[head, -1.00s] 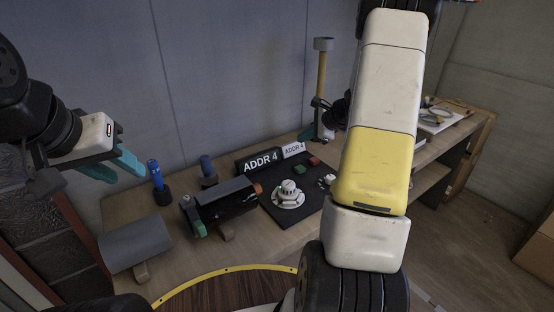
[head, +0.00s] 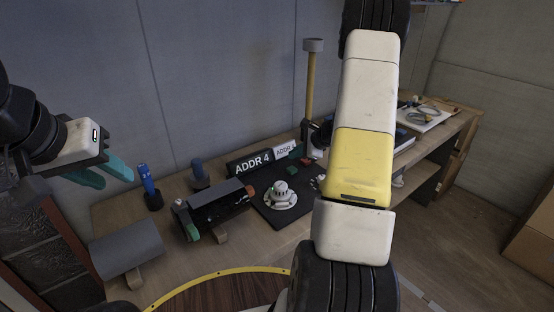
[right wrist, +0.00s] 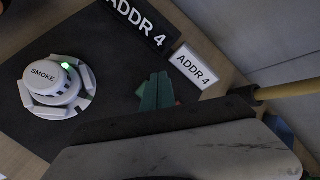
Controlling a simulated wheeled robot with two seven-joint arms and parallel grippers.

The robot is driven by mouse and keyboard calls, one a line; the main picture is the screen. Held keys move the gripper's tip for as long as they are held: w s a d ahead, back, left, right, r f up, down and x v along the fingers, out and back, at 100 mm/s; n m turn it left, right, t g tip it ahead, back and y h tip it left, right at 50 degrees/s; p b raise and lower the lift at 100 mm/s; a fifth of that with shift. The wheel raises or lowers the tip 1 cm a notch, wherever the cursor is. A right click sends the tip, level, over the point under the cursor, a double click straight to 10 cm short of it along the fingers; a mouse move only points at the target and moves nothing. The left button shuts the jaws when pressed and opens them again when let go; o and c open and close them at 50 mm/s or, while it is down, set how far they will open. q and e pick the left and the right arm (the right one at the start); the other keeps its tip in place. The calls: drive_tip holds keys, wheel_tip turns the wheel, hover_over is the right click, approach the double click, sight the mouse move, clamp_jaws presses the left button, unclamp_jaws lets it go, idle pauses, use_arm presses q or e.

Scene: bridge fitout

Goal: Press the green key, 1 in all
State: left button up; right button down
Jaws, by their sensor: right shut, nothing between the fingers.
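The green key (head: 292,170) is a small block on the black mat (head: 262,207), behind the white smoke detector, in the head view. A red key (head: 306,161) sits just right of it. My right gripper (right wrist: 161,88) is shut and empty; its teal fingertips show in the right wrist view over the spot of the keys. There they blend with green, so I cannot tell fingertip from green key or whether they touch. The red key (right wrist: 178,102) peeks out beside them. My left gripper (head: 103,173) is open and empty, above the bench's left end.
The smoke detector (head: 281,196) has a lit green light. Black and white ADDR 4 plates (head: 250,162) stand at the mat's back edge. A yellow post (head: 310,85) rises behind.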

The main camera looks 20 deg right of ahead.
sight(294, 169)
drive_tip(key=shift+f, duration=1.4)
drive_tip(key=shift+f, duration=0.1)
idle(0.9)
drive_tip(key=shift+f, duration=0.35)
drive_tip(key=shift+f, duration=0.45)
idle(0.6)
idle(0.4)
drive_tip(key=shift+r, duration=0.9)
drive_tip(key=shift+r, duration=2.5)
